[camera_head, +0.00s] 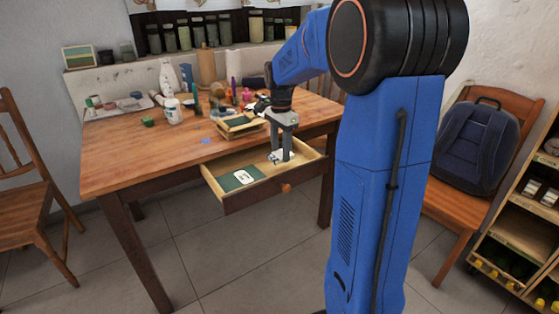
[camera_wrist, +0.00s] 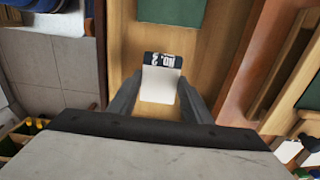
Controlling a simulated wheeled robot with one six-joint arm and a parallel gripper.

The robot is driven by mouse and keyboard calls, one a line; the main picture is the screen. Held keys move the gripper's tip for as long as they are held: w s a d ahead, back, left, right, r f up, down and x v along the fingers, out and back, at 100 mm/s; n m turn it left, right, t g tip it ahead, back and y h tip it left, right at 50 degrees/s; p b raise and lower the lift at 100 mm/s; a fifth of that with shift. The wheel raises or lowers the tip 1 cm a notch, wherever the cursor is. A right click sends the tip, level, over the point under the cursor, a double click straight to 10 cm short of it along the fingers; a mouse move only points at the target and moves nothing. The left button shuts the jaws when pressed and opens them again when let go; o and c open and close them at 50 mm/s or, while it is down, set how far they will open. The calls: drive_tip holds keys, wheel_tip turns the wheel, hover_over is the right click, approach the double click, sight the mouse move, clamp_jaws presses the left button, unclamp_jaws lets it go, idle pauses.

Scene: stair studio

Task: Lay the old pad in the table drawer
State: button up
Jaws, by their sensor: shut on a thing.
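My gripper (camera_head: 281,157) reaches down into the right part of the open table drawer (camera_head: 256,197). In the wrist view its fingers (camera_wrist: 160,88) are shut on a small white pad (camera_wrist: 159,84) with a black printed band at its far end; I take this as the old pad. The pad is inside the drawer outline, low over the wooden bottom; whether it touches the bottom cannot be told. A flat green piece (camera_head: 232,181) with a white label lies in the drawer's left part, and its green also shows in the wrist view (camera_wrist: 172,12).
The wooden table (camera_head: 110,165) holds bottles, paints and a green-topped wooden box (camera_head: 238,126) just behind the drawer. A chair with a dark backpack (camera_head: 478,145) and a shelf (camera_head: 525,225) stand right. Another chair (camera_head: 25,190) stands left. The drawer's middle is clear.

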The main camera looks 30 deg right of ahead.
sight(280, 154)
drive_tip(key=shift+f, duration=1.95)
drive_tip(key=shift+f, duration=0.15)
drive_tip(key=o, duration=1.1)
drive_tip(key=shift+c, duration=0.2)
wheel_tip(280, 154, up, 12)
drive_tip(key=shift+f, duration=0.1)
drive_tip(key=shift+r, duration=0.2)
drive_tip(key=s+a+n+t, duration=0.2)
drive_tip(key=s+a+n, duration=0.7)
drive_tip(key=s, duration=0.6)
drive_tip(key=s+a+f+n+t, duration=0.1)
drive_tip(key=s+a+f+n, duration=0.2)
drive_tip(key=s, duration=0.4)
drive_tip(key=s+a+f+n+t, duration=0.1)
drive_tip(key=s+a+f+n, duration=0.3)
drive_tip(key=s, duration=0.4)
drive_tip(key=shift+s+f+n+t, duration=0.15)
drive_tip(key=shift+f+n+t, duration=0.25)
drive_tip(key=shift+n, duration=0.4)
